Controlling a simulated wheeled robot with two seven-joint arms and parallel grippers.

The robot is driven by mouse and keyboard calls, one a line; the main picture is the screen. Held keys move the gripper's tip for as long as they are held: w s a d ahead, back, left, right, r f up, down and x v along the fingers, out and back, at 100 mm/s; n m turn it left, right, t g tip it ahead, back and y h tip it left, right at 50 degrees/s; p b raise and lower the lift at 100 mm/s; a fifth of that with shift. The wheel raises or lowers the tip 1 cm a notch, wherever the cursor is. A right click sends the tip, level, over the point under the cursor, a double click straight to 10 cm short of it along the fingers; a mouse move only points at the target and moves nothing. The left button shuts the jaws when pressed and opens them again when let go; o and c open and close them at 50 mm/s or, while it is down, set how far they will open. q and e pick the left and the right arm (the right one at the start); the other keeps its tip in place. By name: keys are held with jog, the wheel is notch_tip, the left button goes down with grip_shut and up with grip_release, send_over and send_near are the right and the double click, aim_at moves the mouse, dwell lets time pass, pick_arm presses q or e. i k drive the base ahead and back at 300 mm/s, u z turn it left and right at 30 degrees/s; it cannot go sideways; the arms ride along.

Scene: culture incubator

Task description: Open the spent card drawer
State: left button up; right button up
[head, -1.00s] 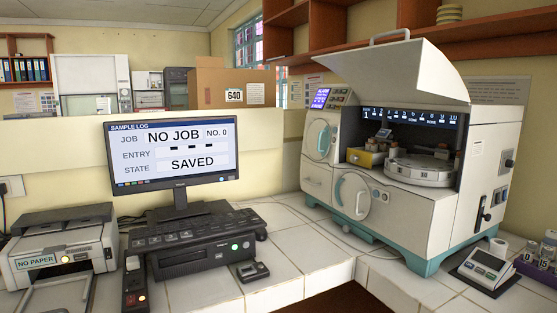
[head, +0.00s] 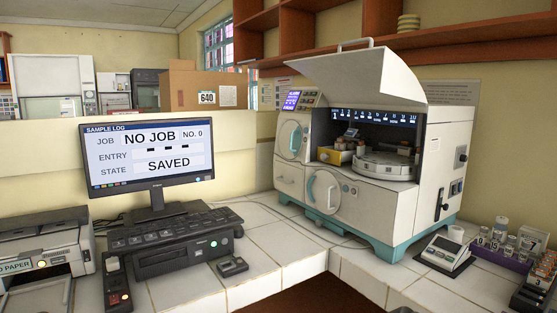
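The white and teal incubator machine (head: 395,200) stands on the tiled counter at the right, its curved lid (head: 385,75) raised. Inside the open bay are a round carousel (head: 385,168) and a yellow block (head: 335,155). No readable label tells me which part is the spent card drawer. Neither of my grippers shows clearly in the head view.
A monitor (head: 150,155) reads NO JOB and SAVED, behind a black keyboard unit (head: 170,240). A printer (head: 40,255) stands at the left. A small scale device (head: 443,252) and a purple vial rack (head: 500,255) stand at the right. Counter tiles before the machine are mostly clear.

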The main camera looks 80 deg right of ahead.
aim_at(343, 154)
jog(key=k, duration=1.25)
jog(key=z, duration=0.25)
